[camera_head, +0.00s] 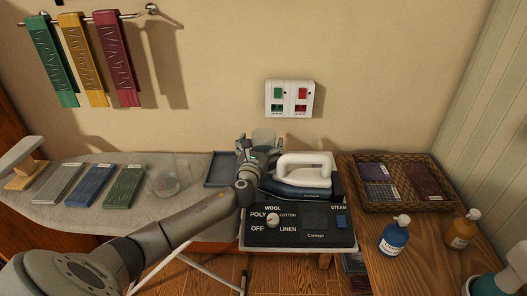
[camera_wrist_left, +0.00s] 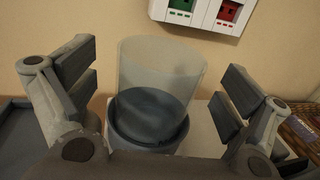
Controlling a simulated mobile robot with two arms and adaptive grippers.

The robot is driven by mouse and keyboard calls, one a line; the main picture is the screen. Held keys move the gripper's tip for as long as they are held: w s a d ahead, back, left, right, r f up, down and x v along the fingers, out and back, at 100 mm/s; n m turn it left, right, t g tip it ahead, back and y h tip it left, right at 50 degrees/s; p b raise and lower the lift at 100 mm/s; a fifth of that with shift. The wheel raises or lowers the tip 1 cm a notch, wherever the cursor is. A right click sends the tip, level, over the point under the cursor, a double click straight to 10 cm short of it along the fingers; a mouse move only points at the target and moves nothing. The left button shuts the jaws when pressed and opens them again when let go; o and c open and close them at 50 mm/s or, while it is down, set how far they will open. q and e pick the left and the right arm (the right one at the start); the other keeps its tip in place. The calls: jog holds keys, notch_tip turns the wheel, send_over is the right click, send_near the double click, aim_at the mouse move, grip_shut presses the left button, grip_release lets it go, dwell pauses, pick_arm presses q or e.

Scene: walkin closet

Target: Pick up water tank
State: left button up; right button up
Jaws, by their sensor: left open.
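The water tank (camera_wrist_left: 158,85) is a clear, cup-like vessel with a dark grey-blue base. It stands upright between the two spread fingers of my left gripper (camera_wrist_left: 160,92) in the left wrist view, with gaps on both sides. In the head view the clear top of the tank (camera_head: 264,136) shows just behind my left gripper (camera_head: 257,148), which hides its lower part. My left gripper is open and holds nothing.
A white and blue iron (camera_head: 304,172) rests on the station with a dial panel (camera_head: 300,228), close right of my gripper. A clear vessel (camera_head: 169,177) and several cloths lie left on the ironing board (camera_head: 50,213). A basket (camera_head: 400,204) and pump bottles (camera_head: 394,237) stand right.

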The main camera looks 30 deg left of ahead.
pick_arm(q)
jog(key=shift+x, duration=1.35)
jog(key=c, duration=1.5)
jog(key=shift+r, duration=0.1)
jog(key=shift+c, duration=0.2)
